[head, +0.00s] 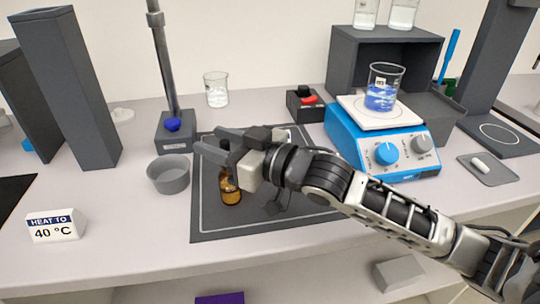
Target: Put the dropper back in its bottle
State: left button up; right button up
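An amber bottle (231,192) stands upright on the dark mat, left of its middle. My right gripper (207,139) is above the bottle, reaching in from the right with its fingers pointing left. The two fingers are apart. A small dark piece (224,144) shows between them and looks like the dropper's bulb; I cannot tell whether the fingers touch it. The near finger and the gripper body hide most of the bottle's neck, so how the dropper sits relative to it is hidden. My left gripper is out of view.
A grey bowl (168,174) stands close left of the mat (213,222). A blue hotplate (385,150) bearing a beaker of blue liquid (383,88) is at right. A stand (175,140) and an empty-looking beaker (216,90) are behind. The table's front left is clear beyond a "HEAT TO 40 °C" sign (54,226).

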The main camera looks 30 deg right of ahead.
pick_arm(q)
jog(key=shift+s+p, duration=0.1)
jog(key=shift+p, duration=0.4)
pick_arm(e)
jog(key=v, duration=1.5)
jog(key=shift+s+d, duration=0.2)
jog(key=shift+s, duration=0.05)
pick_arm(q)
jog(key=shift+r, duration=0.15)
